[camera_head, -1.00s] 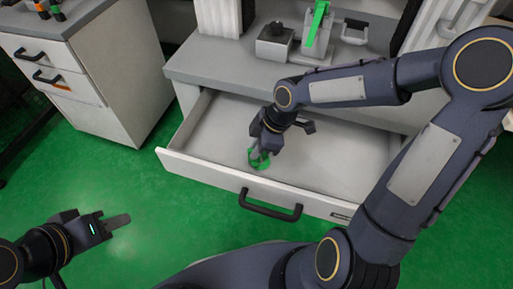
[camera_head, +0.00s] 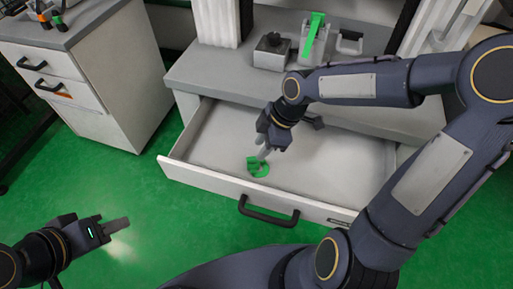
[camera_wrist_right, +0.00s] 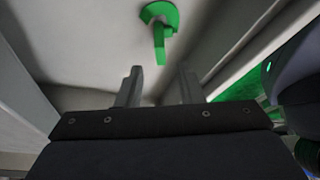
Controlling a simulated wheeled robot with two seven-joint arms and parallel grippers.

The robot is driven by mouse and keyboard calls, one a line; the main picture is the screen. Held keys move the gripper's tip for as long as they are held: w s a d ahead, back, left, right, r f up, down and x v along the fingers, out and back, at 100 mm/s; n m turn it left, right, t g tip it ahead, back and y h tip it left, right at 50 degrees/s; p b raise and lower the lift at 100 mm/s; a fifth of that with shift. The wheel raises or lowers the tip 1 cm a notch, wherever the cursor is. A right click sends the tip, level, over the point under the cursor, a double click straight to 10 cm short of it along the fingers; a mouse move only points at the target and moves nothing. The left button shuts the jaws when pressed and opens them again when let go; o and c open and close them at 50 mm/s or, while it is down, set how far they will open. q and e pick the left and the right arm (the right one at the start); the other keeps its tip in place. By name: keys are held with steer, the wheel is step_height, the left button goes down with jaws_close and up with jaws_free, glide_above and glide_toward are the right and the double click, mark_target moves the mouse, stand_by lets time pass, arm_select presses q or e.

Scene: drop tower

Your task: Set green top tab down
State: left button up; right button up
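The green top tab (camera_head: 259,168) lies in the open drawer, near its front wall; it has a round part and a straight stem. In the right wrist view the tab (camera_wrist_right: 159,22) is beyond the fingertips, apart from them. My right gripper (camera_head: 263,152) is just above the tab in the head view. In the wrist view its two fingers (camera_wrist_right: 161,82) are spread with nothing between them. My left gripper (camera_head: 118,226) is over the green floor at lower left, far from the tab; its finger opening is not clear.
The open drawer (camera_head: 330,165) is otherwise empty, with a black handle (camera_head: 268,212) on its front. On the grey bench top (camera_head: 215,70) above stand a grey block with a dark knob (camera_head: 271,52) and a device with a green lever (camera_head: 313,38). A white cabinet (camera_head: 100,95) stands left.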

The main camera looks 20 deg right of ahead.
steer(key=w+p+v, duration=0.1)
steer(key=p+v, duration=0.1)
steer(key=v, duration=0.4)
steer(key=s+d+r+m+t, duration=0.2)
steer(key=s+r+m, duration=0.1)
steer(key=s+m, duration=0.5)
steer(key=s+d+r+m+t, duration=0.2)
steer(key=s+r+m, duration=0.1)
steer(key=s+m, duration=0.5)
steer(key=shift+s+m+t+h, duration=0.3)
steer(key=shift+m, duration=0.4)
steer(key=shift+d+r, duration=0.15)
steer(key=shift+r, duration=0.05)
